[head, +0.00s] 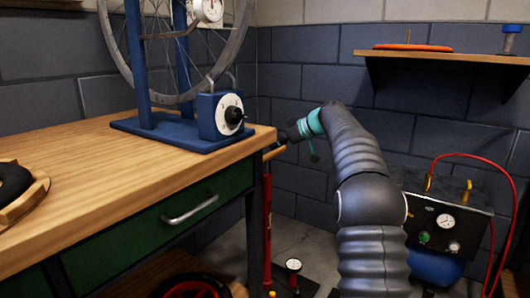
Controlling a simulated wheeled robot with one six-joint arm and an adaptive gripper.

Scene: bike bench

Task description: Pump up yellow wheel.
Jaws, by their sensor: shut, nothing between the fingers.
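A red floor pump (267,225) stands upright on the floor beside the bench's right end, with a wooden handle at its top and a round gauge (293,265) at its base. My gripper (283,142) is at the height of the pump's handle, right beside it. It looks closed and holds nothing; whether it touches the handle I cannot tell. A grey-rimmed spoked wheel (187,99) stands in a blue stand (150,125) on the bench. No wheel that is clearly yellow shows.
The wooden bench (90,185) has a green drawer (170,228). A compressor panel (445,225) with a red hose stands at right. A wall shelf (460,60) holds an orange disc. A dark, red-edged round thing (195,288) lies low under the bench. Bare floor shows behind the pump.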

